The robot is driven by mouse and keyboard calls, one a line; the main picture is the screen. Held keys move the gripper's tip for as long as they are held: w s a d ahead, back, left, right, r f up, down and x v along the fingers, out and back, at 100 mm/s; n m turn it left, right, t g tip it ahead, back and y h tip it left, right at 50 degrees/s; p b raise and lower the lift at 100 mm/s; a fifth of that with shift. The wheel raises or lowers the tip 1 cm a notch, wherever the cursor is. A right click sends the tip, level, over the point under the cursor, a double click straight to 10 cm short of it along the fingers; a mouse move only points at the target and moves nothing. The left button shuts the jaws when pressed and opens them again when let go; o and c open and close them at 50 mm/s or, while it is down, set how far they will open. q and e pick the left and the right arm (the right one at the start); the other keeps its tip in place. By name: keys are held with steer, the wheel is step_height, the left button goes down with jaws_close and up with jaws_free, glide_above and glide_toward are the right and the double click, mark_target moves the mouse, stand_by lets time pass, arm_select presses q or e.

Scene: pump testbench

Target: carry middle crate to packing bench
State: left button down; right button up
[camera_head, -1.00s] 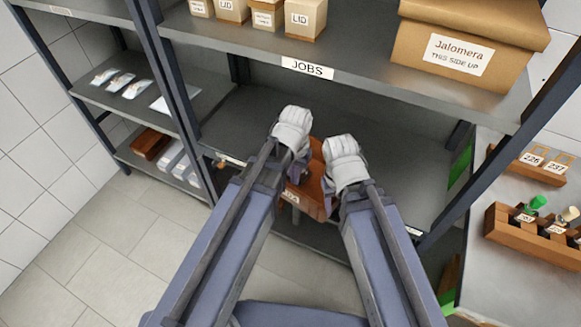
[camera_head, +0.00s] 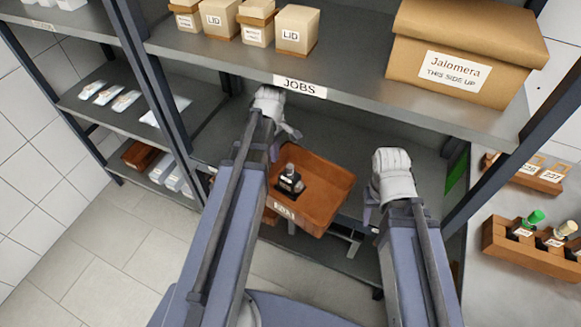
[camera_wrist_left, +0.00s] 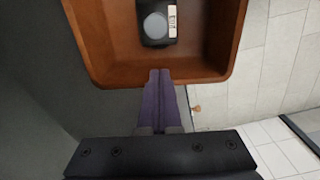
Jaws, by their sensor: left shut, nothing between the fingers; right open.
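An orange-brown crate (camera_head: 330,180) with a label on its front sits at the middle shelf level, its front at the shelf edge. A dark device with a round top (camera_head: 289,180) stands in it. The crate also shows in the left wrist view (camera_wrist_left: 100,55), with the device (camera_wrist_left: 155,25) inside. My left gripper (camera_head: 290,133) is at the crate's left side, shut and empty; in the left wrist view its fingertips (camera_wrist_left: 160,75) are at the crate's rim, contact unclear. My right gripper (camera_head: 370,215) is open, apart from the crate on its right. My left arm hides part of the crate's left side.
The upper shelf (camera_head: 380,85), labelled JOBS, carries small LID boxes (camera_head: 297,30) and a big carton (camera_head: 465,55) above the crate. A rack post (camera_head: 160,90) stands left. A bench (camera_head: 515,270) with bottle racks is at right.

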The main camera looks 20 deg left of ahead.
mark_target(276, 179)
arm_select(q)
steer(key=shift+w+a+n, duration=0.15)
steer(key=shift+n, duration=0.15)
steer(key=shift+f, duration=0.1)
step_height(276, 179, down, 10)
steer(key=b, duration=1)
steer(key=shift+w+a, duration=0.2)
steer(key=shift+a, duration=0.85)
steer(key=shift+r, duration=0.3)
